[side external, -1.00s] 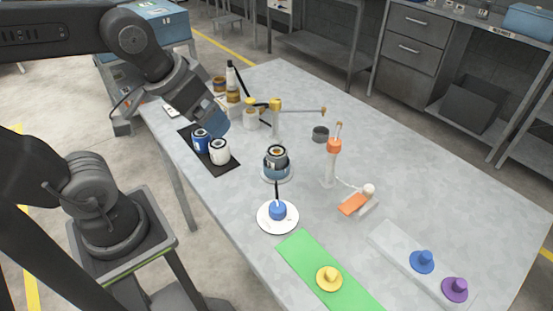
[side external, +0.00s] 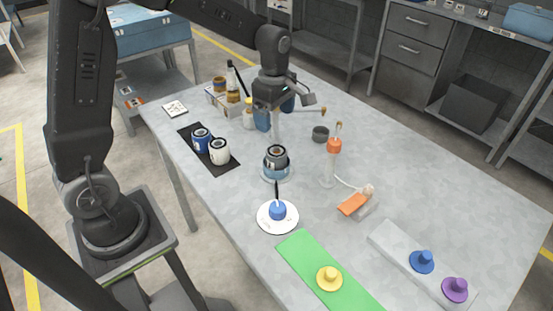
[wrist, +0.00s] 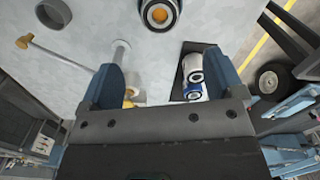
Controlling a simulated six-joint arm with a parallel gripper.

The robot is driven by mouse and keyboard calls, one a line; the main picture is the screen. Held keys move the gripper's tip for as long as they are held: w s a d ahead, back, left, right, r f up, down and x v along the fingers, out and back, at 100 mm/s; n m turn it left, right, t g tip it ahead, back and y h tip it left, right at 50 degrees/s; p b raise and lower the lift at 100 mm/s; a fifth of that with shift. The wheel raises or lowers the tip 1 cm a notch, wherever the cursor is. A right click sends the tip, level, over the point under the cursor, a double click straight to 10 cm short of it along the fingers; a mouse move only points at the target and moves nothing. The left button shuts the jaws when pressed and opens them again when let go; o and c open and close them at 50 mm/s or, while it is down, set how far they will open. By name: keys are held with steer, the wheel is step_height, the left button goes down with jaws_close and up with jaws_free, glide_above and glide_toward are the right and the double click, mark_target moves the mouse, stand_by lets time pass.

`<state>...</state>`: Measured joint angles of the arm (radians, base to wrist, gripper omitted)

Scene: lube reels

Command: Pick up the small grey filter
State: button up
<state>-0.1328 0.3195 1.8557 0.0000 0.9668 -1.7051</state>
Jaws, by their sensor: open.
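A small dark grey filter (side external: 277,153) with a tan centre stands upright in a blue-grey round holder (side external: 276,172) at mid-table. In the wrist view the filter (wrist: 160,12) shows at the top edge, cut off, with an orange centre. My gripper (side external: 274,112) is open and empty, pointing down over the back part of the table. It is behind and above the filter, apart from it.
The post (wrist: 121,50) with a yellow-tipped side arm (wrist: 22,42) stands close to my gripper. A blue can (side external: 201,139) and a white can (side external: 220,151) stand on a black mat. A dark grey cup (side external: 320,133) and an orange-topped stand (side external: 333,147) are to the right.

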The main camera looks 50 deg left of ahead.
mark_target(277, 150)
step_height(277, 150, down, 7)
steer(key=shift+d+f, duration=0.1)
steer(key=shift+f, duration=0.1)
steer(key=f, duration=0.5)
steer(key=shift+d, duration=0.25)
steer(key=shift+w, duration=0.1)
steer(key=c, duration=1.1)
steer(key=shift+c, duration=0.2)
